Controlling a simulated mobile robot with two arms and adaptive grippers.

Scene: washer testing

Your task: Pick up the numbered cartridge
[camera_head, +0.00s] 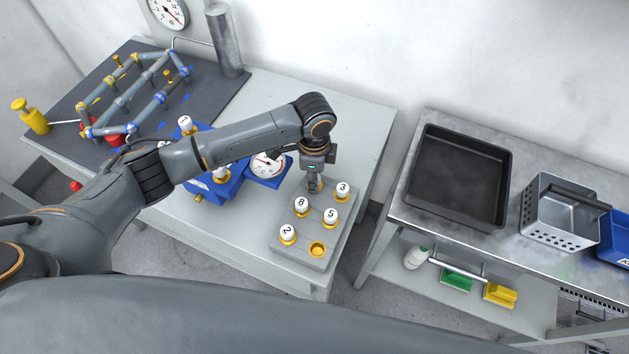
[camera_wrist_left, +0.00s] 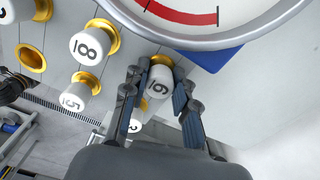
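My left gripper (camera_head: 313,186) points down over the back of the grey cartridge rack (camera_head: 302,250) on the table. In the left wrist view its fingers (camera_wrist_left: 158,92) are open, one on each side of a white cartridge (camera_wrist_left: 159,80) marked 6 or 9; I cannot tell which. That cartridge stands in a gold ring. Other white cartridges stand in the rack: 8 (camera_head: 301,204), 3 (camera_head: 342,190), 5 (camera_head: 331,216) and 2 (camera_head: 288,233). One gold socket (camera_head: 317,249) at the front is empty. My right gripper is out of view.
A round gauge (camera_head: 266,166) on a blue base stands just left of the gripper, beside a blue block (camera_head: 217,185) holding cartridges. A pipe frame (camera_head: 133,90) stands at the back left. A black tray (camera_head: 455,180) and a perforated metal basket (camera_head: 560,212) are on the right bench.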

